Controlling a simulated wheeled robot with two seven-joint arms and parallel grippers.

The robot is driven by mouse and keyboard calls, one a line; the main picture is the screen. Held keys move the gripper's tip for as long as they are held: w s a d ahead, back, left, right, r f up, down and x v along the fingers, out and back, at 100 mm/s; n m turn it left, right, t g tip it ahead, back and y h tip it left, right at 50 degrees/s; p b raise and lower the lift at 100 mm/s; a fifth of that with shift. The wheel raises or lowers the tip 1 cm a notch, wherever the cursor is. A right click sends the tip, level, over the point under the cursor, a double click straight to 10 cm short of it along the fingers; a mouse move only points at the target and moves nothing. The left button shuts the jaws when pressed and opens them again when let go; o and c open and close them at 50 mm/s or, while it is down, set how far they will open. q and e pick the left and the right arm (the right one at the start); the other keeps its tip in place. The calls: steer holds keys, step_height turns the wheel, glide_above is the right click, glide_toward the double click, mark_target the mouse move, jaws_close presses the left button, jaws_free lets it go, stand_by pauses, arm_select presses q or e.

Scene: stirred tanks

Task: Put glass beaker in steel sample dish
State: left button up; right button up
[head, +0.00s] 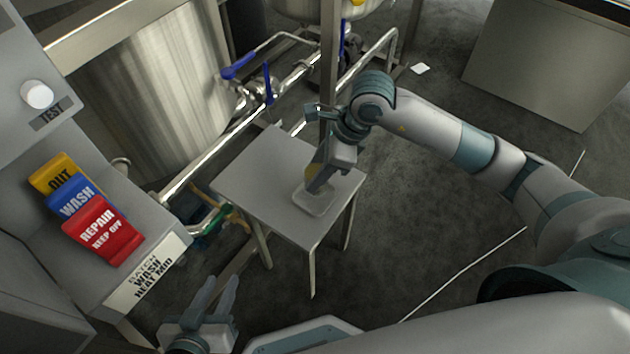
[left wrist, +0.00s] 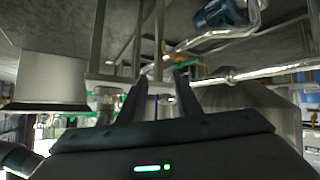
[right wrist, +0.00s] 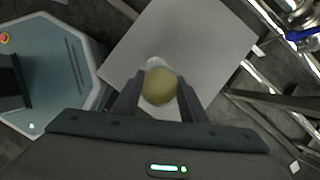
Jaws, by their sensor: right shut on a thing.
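My right gripper (head: 318,180) is shut on the glass beaker (right wrist: 160,86), which shows a yellowish round content between the fingers in the right wrist view. In the head view the beaker is mostly hidden by the gripper. The steel sample dish (head: 315,203) is a shallow pale square-looking dish near the front right of the small grey table. The right gripper and beaker are over the dish; I cannot tell whether the beaker touches its floor. My left gripper (head: 219,290) is open and empty, low in front of the table; its fingers also show apart in the left wrist view (left wrist: 158,88).
The small table (head: 265,175) is otherwise bare. A grey console with yellow, blue and red tags (head: 103,230) stands at the left. A steel tank (head: 150,95) and pipes with blue-handled valves (head: 240,68) are behind. A steel post rises at the table's back edge.

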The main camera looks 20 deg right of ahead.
steer(key=shift+a+f, duration=0.15)
steer(key=shift+a, duration=0.1)
arm_select(q)
steer(key=shift+d, duration=0.1)
arm_select(e)
steer(key=shift+s+f, duration=0.1)
steer(key=shift+f, duration=0.25)
step_height(320, 180, down, 3)
steer(key=shift+r, duration=0.1)
arm_select(q)
steer(key=shift+w+d+r+t, duration=0.1)
steer(key=shift+w+r+t, duration=0.4)
steer(key=shift+r, duration=0.15)
arm_select(e)
steer(key=shift+f, duration=0.25)
arm_select(q)
steer(key=shift+b, duration=0.3)
